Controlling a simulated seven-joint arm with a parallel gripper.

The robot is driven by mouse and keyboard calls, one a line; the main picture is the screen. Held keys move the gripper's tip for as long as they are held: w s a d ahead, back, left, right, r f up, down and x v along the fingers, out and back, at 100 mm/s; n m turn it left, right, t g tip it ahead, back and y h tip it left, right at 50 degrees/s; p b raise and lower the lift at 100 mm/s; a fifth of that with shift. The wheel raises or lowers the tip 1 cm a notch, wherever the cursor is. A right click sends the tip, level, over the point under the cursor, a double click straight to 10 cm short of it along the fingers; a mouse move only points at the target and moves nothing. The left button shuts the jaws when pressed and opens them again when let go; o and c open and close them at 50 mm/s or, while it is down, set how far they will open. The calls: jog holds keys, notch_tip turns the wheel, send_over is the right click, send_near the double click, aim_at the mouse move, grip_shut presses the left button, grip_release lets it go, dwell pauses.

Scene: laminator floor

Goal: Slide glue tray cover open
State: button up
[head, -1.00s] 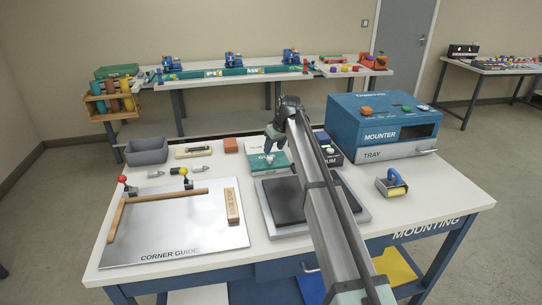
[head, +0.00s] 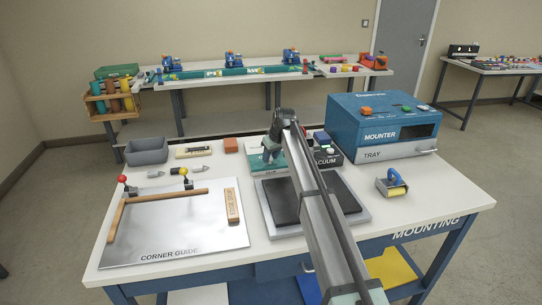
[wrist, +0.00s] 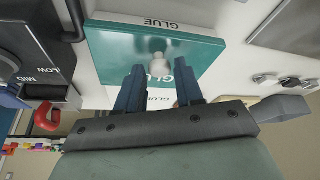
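The glue tray cover (wrist: 118,45) is a flat teal plate with white GLUE lettering. It lies on the white glue tray (wrist: 135,19), whose labelled edges show on two sides of the cover in the wrist view. A pale round knob (wrist: 158,64) stands on the cover. My gripper (wrist: 159,72) is open, with its blue fingers on either side of the knob near the fingertips and visible gaps to it. In the head view my gripper (head: 271,152) is low over the cover (head: 257,160) and hides the knob.
The black vacuum unit (head: 326,158) stands close to the right of the tray, and the blue mounter (head: 372,125) beyond it. A dark plate (head: 310,205) lies in front. A grey bin (head: 147,151) and a red-brown block (head: 231,145) are to the left.

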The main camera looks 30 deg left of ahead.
grip_shut()
dwell(0.3)
jog(key=w+a, duration=0.8)
jog(key=shift+w+a, duration=0.4)
jog(key=shift+o, duration=1.7)
grip_release()
jog(key=shift+s+d, duration=0.1)
jog(key=v, duration=1.3)
jog(key=shift+d+r, duration=0.25)
jog(key=shift+r, duration=0.1)
